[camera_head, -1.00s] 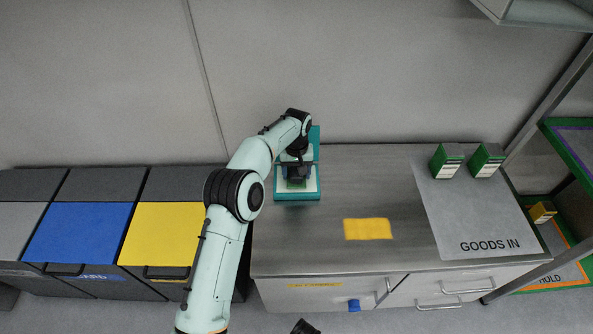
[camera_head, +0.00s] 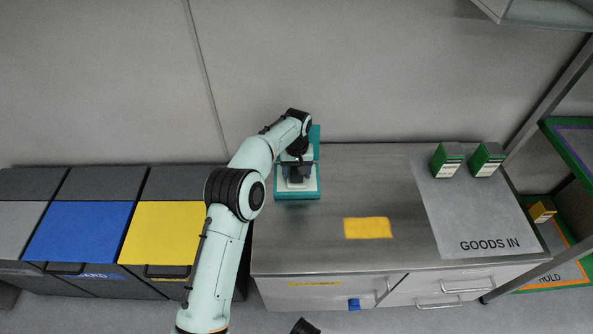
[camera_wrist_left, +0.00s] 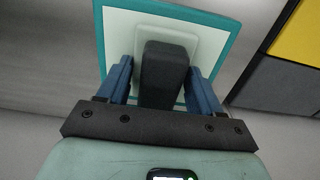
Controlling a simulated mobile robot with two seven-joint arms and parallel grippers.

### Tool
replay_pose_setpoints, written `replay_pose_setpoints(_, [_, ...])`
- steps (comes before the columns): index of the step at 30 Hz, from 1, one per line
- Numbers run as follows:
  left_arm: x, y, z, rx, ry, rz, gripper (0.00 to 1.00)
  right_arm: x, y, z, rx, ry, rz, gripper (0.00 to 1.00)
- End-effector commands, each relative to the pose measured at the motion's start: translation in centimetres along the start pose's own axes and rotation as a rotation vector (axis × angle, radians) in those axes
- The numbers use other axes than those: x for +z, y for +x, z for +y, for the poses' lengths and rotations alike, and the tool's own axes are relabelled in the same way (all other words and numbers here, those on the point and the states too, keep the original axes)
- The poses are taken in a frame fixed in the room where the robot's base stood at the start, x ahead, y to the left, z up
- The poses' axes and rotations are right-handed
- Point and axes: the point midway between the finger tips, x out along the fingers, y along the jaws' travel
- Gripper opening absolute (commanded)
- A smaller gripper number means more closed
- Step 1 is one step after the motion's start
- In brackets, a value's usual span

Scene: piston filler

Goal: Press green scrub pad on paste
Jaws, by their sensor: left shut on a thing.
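My left gripper (camera_head: 296,178) is over the teal-rimmed tray (camera_head: 297,196) at the back left of the steel bench. It is shut on a dark grey block-shaped handle (camera_wrist_left: 164,75), which stands between the blue fingers in the left wrist view. A pale plate with rounded corners (camera_wrist_left: 199,42) lies under the handle, against the pale face of the teal-rimmed tray (camera_wrist_left: 107,50). No green pad or paste shows now; whatever is under the plate is hidden. I cannot tell how firmly the plate touches the tray.
A yellow cloth-like patch (camera_head: 368,228) lies mid-bench. Two green-and-grey boxes (camera_head: 447,161) stand on the grey GOODS IN mat (camera_head: 470,215) at the right. Blue-lidded (camera_head: 80,232) and yellow-lidded (camera_head: 160,233) bins stand left of the bench. A wall rises behind. The bench front is mostly clear.

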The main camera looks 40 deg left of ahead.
Motion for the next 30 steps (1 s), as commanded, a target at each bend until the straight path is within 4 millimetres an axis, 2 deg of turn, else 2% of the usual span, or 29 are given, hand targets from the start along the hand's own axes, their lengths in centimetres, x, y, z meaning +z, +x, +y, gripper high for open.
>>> replay_pose_setpoints(16, [0.1,-0.1,0.0,-0.001,0.0,-0.002,0.41,0.0,-0.2,-0.1,0.0,0.0,0.001,0.43])
replay_pose_setpoints(30, [0.0,-4.0,0.0,0.001,0.0,0.0,0.41,-0.3,-3.2,-1.0,-0.005,-0.003,0.011,0.43])
